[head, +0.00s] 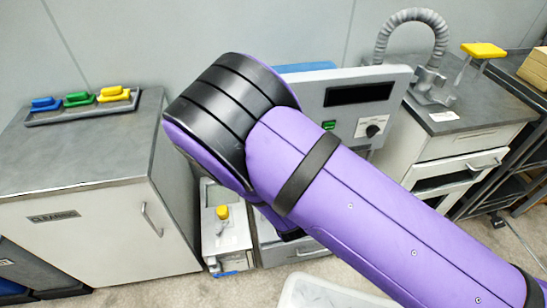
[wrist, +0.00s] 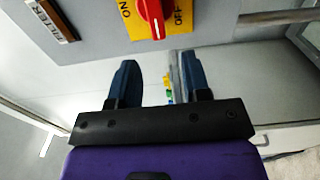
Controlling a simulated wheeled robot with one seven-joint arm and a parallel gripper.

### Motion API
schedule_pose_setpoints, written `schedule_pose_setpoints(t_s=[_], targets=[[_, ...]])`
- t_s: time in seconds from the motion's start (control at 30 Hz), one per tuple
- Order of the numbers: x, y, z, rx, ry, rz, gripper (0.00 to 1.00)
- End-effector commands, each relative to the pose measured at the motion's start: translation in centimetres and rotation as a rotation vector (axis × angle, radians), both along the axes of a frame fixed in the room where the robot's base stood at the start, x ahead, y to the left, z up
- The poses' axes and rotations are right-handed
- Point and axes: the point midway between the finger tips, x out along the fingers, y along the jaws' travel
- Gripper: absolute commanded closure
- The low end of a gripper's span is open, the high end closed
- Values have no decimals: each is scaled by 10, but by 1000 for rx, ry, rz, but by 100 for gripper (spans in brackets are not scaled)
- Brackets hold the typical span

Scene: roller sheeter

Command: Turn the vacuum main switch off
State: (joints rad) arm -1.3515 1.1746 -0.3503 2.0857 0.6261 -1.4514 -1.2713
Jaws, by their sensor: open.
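The vacuum main switch, a red rotary handle (wrist: 152,12) on a yellow plate (wrist: 135,24), is at the top edge of the wrist view. ON is printed to the left of the handle and OFF to the right. The handle's visible end points down in the picture, between the two words; its upper part is cut off. My gripper (wrist: 160,74) is open, with two dark blue fingers apart and nothing between them. The fingertips appear just below the plate and I see no contact. In the head view, my purple arm hides the gripper, and the switch does not show.
A FILTER label (wrist: 52,20) is left of the switch. In the head view, a grey cabinet (head: 95,235) carries a tray of coloured blocks (head: 82,112). A panel with a display (head: 358,94) and knob stands behind my arm. A hose (head: 412,16) rises at the right.

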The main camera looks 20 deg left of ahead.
Motion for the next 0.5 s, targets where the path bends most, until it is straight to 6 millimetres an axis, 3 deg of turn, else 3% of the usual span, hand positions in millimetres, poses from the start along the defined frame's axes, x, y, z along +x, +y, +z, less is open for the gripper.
schedule_pose_setpoints(t_s=[0.2, 0.5], targets=[[-30, -18, -1, -2, 1, 1, 56], [-42, -25, 0, -1, 0, 0, 56]])
